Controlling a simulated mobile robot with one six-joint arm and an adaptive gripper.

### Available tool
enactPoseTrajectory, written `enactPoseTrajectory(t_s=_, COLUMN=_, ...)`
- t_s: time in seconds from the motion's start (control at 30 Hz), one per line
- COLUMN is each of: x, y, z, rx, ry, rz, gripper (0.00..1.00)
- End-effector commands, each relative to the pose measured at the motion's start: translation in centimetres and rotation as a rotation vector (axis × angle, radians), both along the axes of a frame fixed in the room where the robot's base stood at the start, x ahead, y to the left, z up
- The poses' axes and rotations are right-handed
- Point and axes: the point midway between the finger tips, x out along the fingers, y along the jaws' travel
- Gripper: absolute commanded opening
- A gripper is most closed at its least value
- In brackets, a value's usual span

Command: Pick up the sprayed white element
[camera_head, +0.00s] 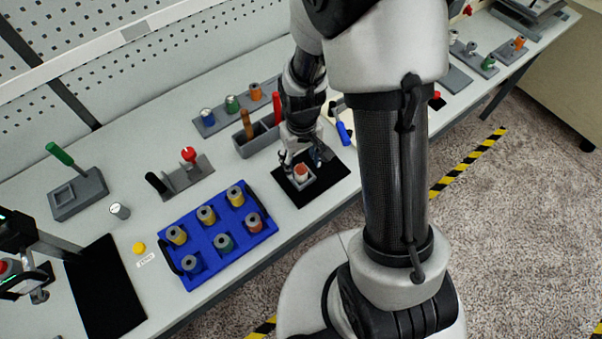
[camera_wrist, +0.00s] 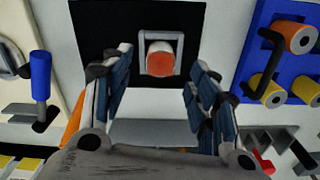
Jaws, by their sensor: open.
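The white element (camera_wrist: 160,46) stands in a small grey square holder (camera_wrist: 145,38) on a black mat (camera_wrist: 97,14). Its end facing the wrist camera is orange-red. In the head view the element (camera_head: 301,170) shows an orange-red top, and its holder (camera_head: 300,183) rests on the black mat (camera_head: 325,184). My gripper (camera_wrist: 162,68) is open and empty, with its fingers spread to either side of the element in the wrist view. In the head view my gripper (camera_head: 305,158) is just above and behind the holder. I cannot tell whether a finger touches it.
A blue tray (camera_head: 262,204) with several spools stands left of the mat. Behind my gripper are a grey tool block (camera_head: 243,149) and a rack (camera_head: 210,130) with spools. A blue-handled tool (camera_head: 343,132) lies close by on the right. A white post (camera_head: 120,211) stands further left.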

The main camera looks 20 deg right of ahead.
Motion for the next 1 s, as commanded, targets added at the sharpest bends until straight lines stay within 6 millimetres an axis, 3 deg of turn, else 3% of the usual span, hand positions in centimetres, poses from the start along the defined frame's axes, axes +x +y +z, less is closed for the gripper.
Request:
enactPoseTrajectory(t_s=0.3, x=0.0, y=0.1, z=-4.6, rx=0.001, ry=0.001, rz=0.0, gripper=0.54)
enactPoseTrajectory(t_s=0.53, x=0.0, y=0.1, z=-4.7, rx=0.001, ry=-0.001, rz=0.0, gripper=0.54)
enactPoseTrajectory(t_s=1.0, x=0.0, y=0.1, z=-4.6, rx=0.001, ry=-0.001, rz=0.0, gripper=0.24)
